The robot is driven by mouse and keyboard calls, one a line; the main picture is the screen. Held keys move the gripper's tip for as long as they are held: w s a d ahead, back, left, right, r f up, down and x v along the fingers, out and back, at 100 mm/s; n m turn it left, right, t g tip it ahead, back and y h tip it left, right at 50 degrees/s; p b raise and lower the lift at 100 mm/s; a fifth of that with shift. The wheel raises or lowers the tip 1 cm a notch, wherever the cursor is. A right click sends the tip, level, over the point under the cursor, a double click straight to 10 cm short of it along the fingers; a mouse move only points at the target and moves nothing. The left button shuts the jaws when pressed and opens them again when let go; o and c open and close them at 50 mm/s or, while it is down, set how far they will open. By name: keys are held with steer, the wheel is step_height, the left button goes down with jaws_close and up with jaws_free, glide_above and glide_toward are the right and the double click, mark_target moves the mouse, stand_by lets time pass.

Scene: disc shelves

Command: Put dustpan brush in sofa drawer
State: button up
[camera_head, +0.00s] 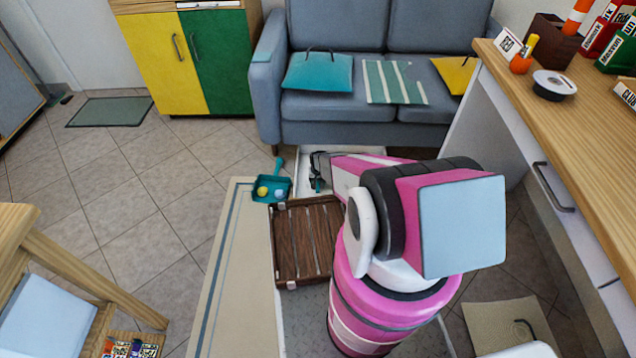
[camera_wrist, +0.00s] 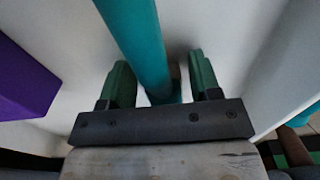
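The sofa drawer (camera_head: 296,160) is pulled out under the blue-grey sofa, and its pale inside shows. My gripper (camera_head: 317,168) is at the drawer, partly hidden by my pink arm. In the wrist view my gripper (camera_wrist: 158,75) has its two green fingers apart, either side of a teal rod (camera_wrist: 145,45), apparently the dustpan brush's handle. A gap shows beside the rod, and pale walls surround it. In the head view a small teal piece (camera_head: 317,184) shows just below my gripper; the rest of the brush is hidden.
A teal dustpan (camera_head: 262,197) holding small balls lies left of the drawer, by a brown slatted crate (camera_head: 305,240). A purple block (camera_wrist: 25,80) is left in the wrist view.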

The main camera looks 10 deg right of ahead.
steer(key=shift+o, duration=0.3)
step_height(320, 180, up, 12)
steer(key=s+r, duration=0.7)
steer(key=r, duration=0.6)
steer(key=s+r+n, duration=0.1)
steer(key=s+r, duration=0.6)
steer(key=r, duration=0.6)
steer(key=s+d+r+n, duration=0.1)
steer(key=s+r, duration=0.6)
steer(key=r, duration=0.5)
steer(key=shift+s+r, duration=0.35)
steer(key=shift+r, duration=0.05)
steer(key=shift+s+d, duration=0.1)
